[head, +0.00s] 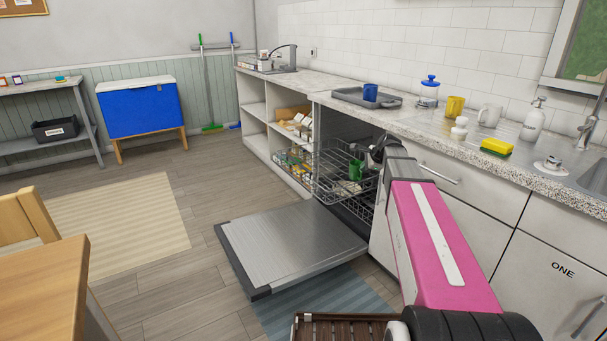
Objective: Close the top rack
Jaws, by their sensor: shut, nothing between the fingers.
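The dishwasher stands under the counter with its steel door (292,248) folded down flat. Its top rack (330,178), a grey wire basket, is pulled out above the door. A green mug (355,169) sits in the rack. My pink arm reaches forward from the lower right. My gripper (357,148) is at the right side of the top rack, near its back by the dishwasher opening. It is shut, with nothing seen in it. The arm hides part of the opening and the rack's right side; whether the gripper touches the rack I cannot tell.
The counter (440,132) above holds a grey tray (366,97) with a blue mug, a jar, cups, a soap bottle and a sponge. Open shelves (255,118) stand left of the dishwasher. A wooden table (45,300) and chair are at lower left. Floor left of the door is clear.

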